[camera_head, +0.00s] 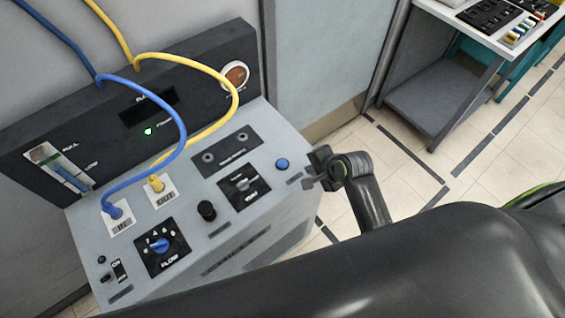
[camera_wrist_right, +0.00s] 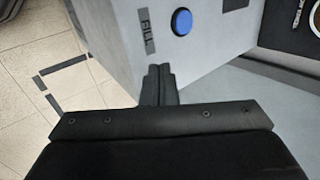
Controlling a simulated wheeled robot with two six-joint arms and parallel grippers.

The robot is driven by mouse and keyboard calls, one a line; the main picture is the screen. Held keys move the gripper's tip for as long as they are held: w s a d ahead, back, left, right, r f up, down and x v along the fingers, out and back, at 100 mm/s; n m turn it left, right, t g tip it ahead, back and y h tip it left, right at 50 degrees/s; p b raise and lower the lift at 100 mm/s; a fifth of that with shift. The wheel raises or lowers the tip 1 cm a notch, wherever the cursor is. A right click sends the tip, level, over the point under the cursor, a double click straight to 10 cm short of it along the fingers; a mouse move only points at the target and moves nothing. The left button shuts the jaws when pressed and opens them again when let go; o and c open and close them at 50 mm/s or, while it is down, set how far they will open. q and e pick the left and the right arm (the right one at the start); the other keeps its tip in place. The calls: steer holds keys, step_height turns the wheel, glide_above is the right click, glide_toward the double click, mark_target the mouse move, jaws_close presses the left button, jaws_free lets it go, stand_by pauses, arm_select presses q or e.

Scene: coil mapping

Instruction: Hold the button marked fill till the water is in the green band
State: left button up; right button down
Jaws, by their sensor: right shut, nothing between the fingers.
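A blue round button (camera_head: 282,164) sits near the right edge of the grey machine's top panel. In the right wrist view the blue button (camera_wrist_right: 181,22) has a dark label reading FILL beside it. My right gripper (camera_head: 312,170) is shut and empty, close to the panel's right edge beside the button. In the wrist view its fingertips (camera_wrist_right: 158,72) lie below the button in the picture, apart from it. The water gauge (camera_head: 59,167) with a FULL mark is on the dark upright panel at left.
Blue (camera_head: 183,125) and yellow (camera_head: 228,108) hoses run to the IN and OUT ports. A flow dial (camera_head: 160,246), a black knob (camera_head: 206,211) and a switch plate (camera_head: 236,187) share the panel. A white table (camera_head: 477,35) stands at the back right. Tiled floor is clear right of the machine.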

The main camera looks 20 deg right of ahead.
steer(key=w+a+r+m+t+y, duration=0.1)
steer(key=w+a+r+m+y, duration=0.1)
steer(key=w+a+r+m, duration=0.3)
steer(key=shift+w+a+r+m+p, duration=0.25)
steer(key=shift+w+r+m, duration=0.35)
steer(key=shift+w+r, duration=0.35)
steer(key=shift+f, duration=0.15)
steer(key=b, duration=0.8)
glide_above(286, 165)
step_height(286, 165, down, 6)
steer(key=shift+f, duration=1.35)
steer(key=shift+f, duration=0.1)
